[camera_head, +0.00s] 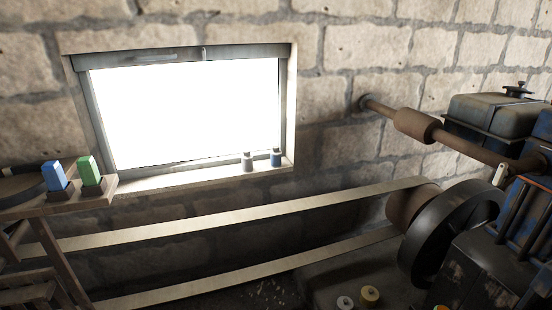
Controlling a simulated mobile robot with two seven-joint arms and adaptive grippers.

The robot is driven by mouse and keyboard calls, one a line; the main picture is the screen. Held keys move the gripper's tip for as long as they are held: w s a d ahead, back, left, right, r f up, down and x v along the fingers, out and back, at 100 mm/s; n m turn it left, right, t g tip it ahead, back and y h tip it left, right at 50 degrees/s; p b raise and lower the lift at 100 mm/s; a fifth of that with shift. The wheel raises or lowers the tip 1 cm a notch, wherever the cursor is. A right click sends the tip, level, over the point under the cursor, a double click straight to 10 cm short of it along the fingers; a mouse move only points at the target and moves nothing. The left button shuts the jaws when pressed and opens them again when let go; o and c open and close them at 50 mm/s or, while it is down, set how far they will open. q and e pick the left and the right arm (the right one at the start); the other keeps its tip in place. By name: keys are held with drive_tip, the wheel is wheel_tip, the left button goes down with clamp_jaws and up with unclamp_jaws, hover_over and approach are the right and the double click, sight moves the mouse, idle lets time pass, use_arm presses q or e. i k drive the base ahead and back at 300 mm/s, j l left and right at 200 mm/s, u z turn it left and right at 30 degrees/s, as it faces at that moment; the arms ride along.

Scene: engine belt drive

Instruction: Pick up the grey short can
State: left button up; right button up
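A small grey can-like container (248,162) stands upright on the window sill, beside a dark blue one (276,158). I cannot tell for sure which of the two greyish containers is the grey short can. Neither of my grippers is in view.
A long flat belt (240,218) runs across to a dark flywheel (447,236) on the engine at right. A wooden bench (100,198) at left holds a blue box (54,176) and a green box (90,171). A rusty pipe (415,124) juts from the stone wall.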

sight(247, 164)
drive_tip(key=i+z, duration=0.35)
drive_tip(key=i+j+z, duration=0.1)
drive_tip(key=z, duration=0.2)
drive_tip(key=i+j+z, duration=0.2)
drive_tip(key=z, duration=0.15)
